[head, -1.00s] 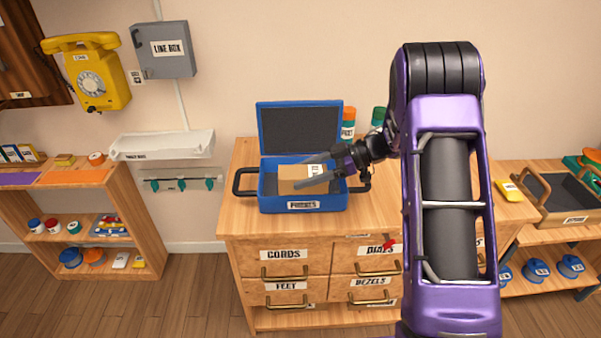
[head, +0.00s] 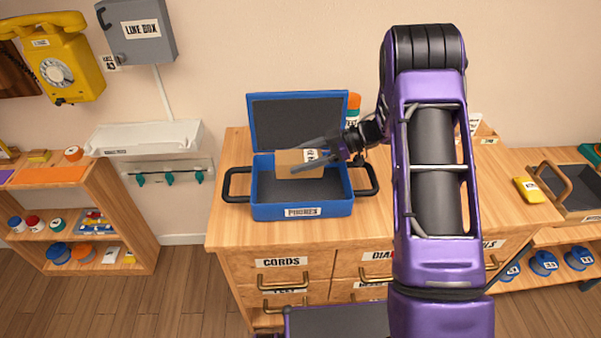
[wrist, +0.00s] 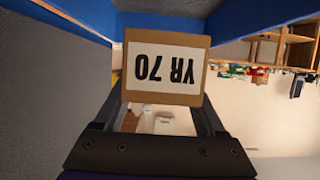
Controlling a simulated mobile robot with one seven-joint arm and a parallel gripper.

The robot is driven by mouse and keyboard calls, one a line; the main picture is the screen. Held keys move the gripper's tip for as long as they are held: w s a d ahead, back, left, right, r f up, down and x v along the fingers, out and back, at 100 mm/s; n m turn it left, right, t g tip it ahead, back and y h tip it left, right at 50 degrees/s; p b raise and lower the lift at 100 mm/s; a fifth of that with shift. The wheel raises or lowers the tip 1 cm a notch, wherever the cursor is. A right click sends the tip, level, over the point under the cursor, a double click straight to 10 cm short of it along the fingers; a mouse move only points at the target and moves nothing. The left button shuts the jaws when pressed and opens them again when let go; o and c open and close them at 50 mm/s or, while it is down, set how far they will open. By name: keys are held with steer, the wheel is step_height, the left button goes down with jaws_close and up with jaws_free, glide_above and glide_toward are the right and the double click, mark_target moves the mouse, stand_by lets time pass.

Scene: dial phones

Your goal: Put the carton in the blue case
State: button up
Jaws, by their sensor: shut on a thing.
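The carton is a small brown box (head: 292,164) with a white label, and the label reads "YR 70" upside down in the wrist view (wrist: 165,65). My gripper (head: 312,160) is shut on the carton, with a finger on either side of it. The blue case (head: 302,211) stands open on the wooden cabinet, lid raised at the back, labelled "PHONES" in front. In the head view the carton appears over the rear of the case's open grey interior. Blue case walls flank it in the wrist view. I cannot tell whether it touches the case floor.
Black handles (head: 236,184) stick out at the case's sides. An orange-capped container (head: 353,108) stands behind the case, near my arm. The cabinet top (head: 430,225) is bare in front of the case. A yellow phone (head: 57,62) hangs on the wall.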

steer(key=shift+f, duration=2.15)
steer(key=shift+w+f+b, duration=0.1)
steer(key=shift+f+b, duration=0.2)
steer(key=shift+f, duration=0.3)
steer(key=o, duration=1.6)
steer(key=shift+c, duration=0.2)
steer(key=shift+r, duration=0.55)
steer(key=v, duration=1.2)
steer(key=shift+r, duration=0.15)
